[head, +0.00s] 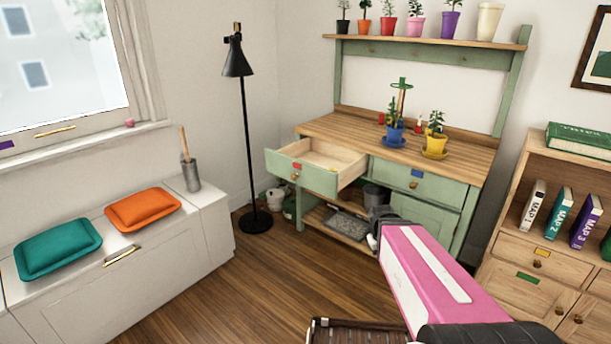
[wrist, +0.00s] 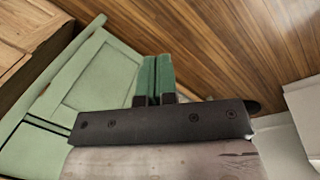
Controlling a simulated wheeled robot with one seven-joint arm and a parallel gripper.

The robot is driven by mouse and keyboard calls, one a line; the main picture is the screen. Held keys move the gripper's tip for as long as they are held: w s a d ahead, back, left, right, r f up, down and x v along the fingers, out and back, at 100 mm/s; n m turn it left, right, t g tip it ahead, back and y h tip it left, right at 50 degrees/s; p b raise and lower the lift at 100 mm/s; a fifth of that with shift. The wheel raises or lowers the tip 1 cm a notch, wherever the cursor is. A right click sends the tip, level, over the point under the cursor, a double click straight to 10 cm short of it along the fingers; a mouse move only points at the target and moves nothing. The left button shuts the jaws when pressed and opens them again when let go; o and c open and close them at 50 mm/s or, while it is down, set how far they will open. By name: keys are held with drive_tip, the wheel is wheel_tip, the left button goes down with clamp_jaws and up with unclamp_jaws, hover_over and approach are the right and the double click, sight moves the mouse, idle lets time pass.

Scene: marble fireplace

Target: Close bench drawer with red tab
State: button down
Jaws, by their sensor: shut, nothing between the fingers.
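The green bench (head: 455,145) with a wooden top stands against the back wall. Its left drawer (head: 318,180), with a red tab (head: 297,166) and a round knob on the front, is pulled well out; its inside looks empty. The right drawer (head: 418,180), with a blue tab (head: 417,173), is shut. My gripper (wrist: 155,62) is shut and empty in the wrist view, over the wood floor beside a green panel. In the head view my arm reaches in front of the bench's lower right part. The gripper is small and partly hidden there, apart from the open drawer.
Potted plants in a blue pot (head: 394,133) and a yellow pot (head: 435,146) stand on the bench top. A black floor lamp (head: 243,130) stands left of the open drawer. A wooden bookcase (head: 522,245) is at right. The floor (head: 270,265) before the bench is clear.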

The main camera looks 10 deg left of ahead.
drive_tip(key=w+a+n+t+h, duration=0.2)
drive_tip(key=w+a+n+h, duration=0.2)
drive_tip(key=w+a+n, duration=0.4)
drive_tip(key=n+t+h, duration=0.4)
drive_tip(key=n+t, duration=0.9)
drive_tip(key=n, duration=0.5)
approach(312, 172)
drive_tip(key=x, duration=0.7)
drive_tip(key=shift+w+d+r, duration=0.15)
drive_tip(key=shift+d, duration=0.15)
